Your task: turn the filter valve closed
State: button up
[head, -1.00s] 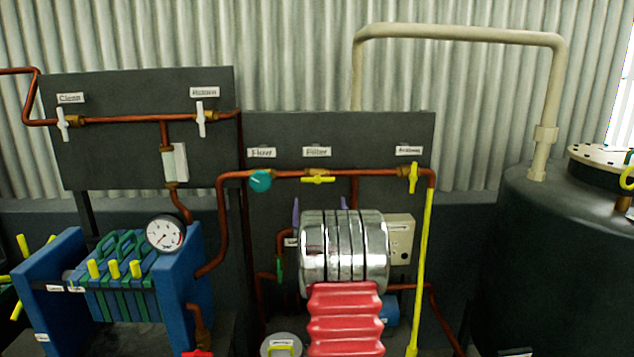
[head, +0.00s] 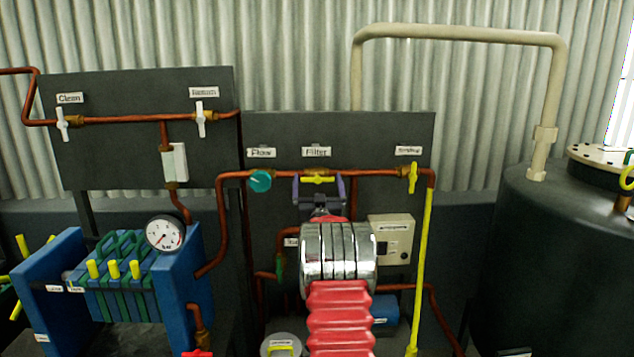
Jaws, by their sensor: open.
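The filter valve has a yellow handle (head: 317,179) lying level along the copper pipe, below the white "Filter" label (head: 316,152) on the right dark panel. My gripper (head: 318,184) has purple fingers, one on each side of the yellow handle. The fingers are spread and reach up to the handle's height. I cannot tell whether they touch it. My silver and red arm hides the pipework below the gripper.
A teal flow knob (head: 260,181) is close on the left, and an upright yellow valve handle (head: 413,178) is on the right. A grey box (head: 392,240) sits below right. A blue filter press (head: 180,285) with a gauge (head: 165,233) stands left.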

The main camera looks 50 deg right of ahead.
jog(key=shift+w+d+r, duration=0.1)
jog(key=shift+w+d, duration=0.05)
jog(key=shift+d, duration=0.05)
jog(key=shift+a, duration=0.1)
jog(key=c, duration=0.9)
